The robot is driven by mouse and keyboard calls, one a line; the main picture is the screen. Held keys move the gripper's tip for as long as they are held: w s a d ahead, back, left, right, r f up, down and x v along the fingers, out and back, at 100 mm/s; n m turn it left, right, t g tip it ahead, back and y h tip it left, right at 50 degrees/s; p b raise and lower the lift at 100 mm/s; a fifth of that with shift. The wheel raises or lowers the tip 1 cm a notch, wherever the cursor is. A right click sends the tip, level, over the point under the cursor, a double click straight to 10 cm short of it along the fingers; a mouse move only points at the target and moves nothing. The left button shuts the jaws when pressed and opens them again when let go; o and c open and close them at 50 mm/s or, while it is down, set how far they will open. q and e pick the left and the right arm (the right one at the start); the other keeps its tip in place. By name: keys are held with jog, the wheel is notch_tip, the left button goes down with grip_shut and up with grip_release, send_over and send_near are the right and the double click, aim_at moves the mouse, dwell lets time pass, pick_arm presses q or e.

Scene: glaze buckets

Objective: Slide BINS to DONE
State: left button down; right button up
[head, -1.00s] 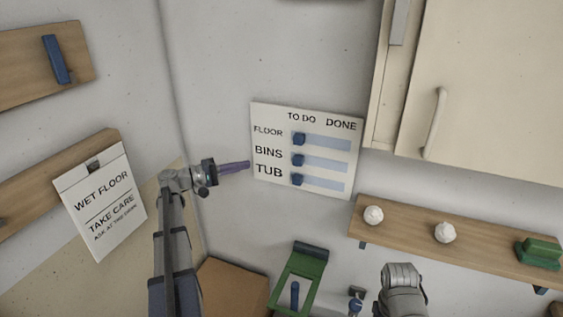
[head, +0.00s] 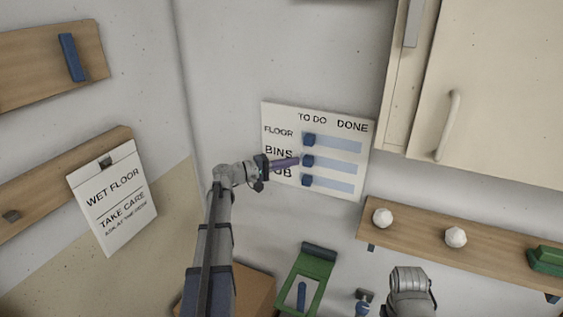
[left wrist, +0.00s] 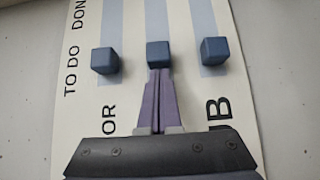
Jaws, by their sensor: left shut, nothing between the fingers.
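The white board (head: 276,111) on the wall has rows FLOOR, BINS and TUB, with TO DO at the left and DONE at the right. The BINS slider, a blue block (head: 308,161), sits at the TO DO end of its pale blue track. The FLOOR block (head: 309,139) and TUB block (head: 307,181) also sit at their TO DO ends. My left gripper (head: 296,161) is shut and empty, its purple fingertips at the left side of the BINS block. In the left wrist view the tips meet the near edge of that block (left wrist: 160,53); contact is unclear. My right gripper is out of view.
A wooden shelf (head: 480,246) with two white knobs (head: 382,217) (head: 456,237) and a green object (head: 546,260) is at lower right. A cream cabinet (head: 500,80) hangs above it. A green tray (head: 319,267) is below the board. A WET FLOOR sign (head: 112,198) hangs left.

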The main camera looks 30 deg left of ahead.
pick_arm(q)
jog(key=shift+d, duration=0.15)
jog(key=d, duration=1.2)
jog(key=shift+w+d, duration=0.35)
jog(key=shift+w, duration=0.05)
jog(key=shift+a, duration=0.1)
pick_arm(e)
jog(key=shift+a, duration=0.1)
